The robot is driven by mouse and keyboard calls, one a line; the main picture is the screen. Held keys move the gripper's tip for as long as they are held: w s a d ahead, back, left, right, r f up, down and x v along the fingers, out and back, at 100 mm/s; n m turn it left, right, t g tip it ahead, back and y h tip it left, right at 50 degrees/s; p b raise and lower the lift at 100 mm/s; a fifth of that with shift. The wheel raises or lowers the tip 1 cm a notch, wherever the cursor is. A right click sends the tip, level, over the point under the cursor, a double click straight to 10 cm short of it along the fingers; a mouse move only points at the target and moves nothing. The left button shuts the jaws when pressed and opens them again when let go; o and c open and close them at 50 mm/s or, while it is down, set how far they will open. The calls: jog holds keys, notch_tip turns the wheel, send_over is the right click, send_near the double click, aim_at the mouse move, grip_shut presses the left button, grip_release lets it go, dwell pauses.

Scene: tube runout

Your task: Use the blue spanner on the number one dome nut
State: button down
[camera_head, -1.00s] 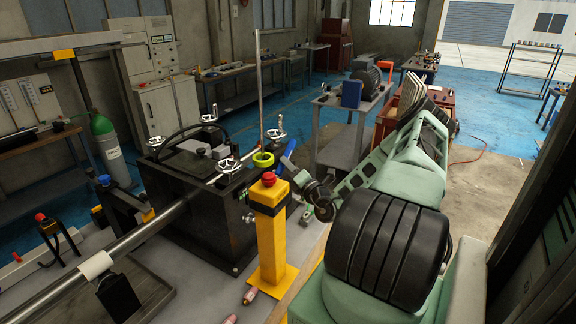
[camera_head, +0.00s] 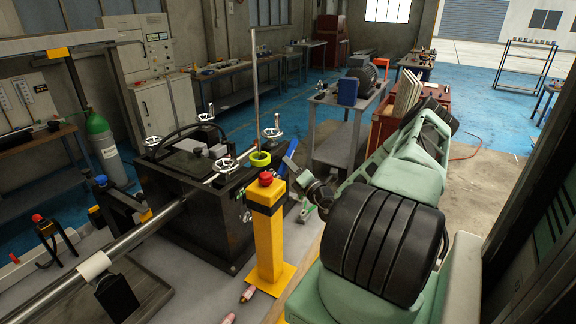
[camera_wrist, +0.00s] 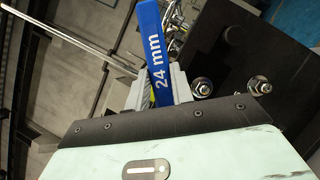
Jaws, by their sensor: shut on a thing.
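The blue spanner (camera_wrist: 160,55), marked "24 mm", points up and away from my gripper (camera_wrist: 158,90) in the wrist view. My grey fingers are shut on its handle. In the head view the blue spanner (camera_head: 287,158) shows beside the dark machine's right side, behind the yellow post. Two shiny nuts, a left one (camera_wrist: 202,87) and a right one (camera_wrist: 260,85), sit on a dark plate right of the spanner, apart from it. I see no number on either, so I cannot tell which is number one.
The yellow post (camera_head: 266,235) with a red button stands close in front of the spanner. The dark machine (camera_head: 205,225) carries several handwheels and a yellow-green ring (camera_head: 259,159). A grey trolley (camera_head: 345,145) stands behind my arm.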

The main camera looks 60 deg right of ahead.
jog(key=shift+s+d, duration=0.1)
jog(key=shift+s, duration=0.15)
jog(key=s+p, duration=0.1)
jog(key=s, duration=0.3)
jog(key=shift+s+d, duration=0.15)
jog(key=shift+s, duration=0.25)
jog(key=shift+w, duration=0.1)
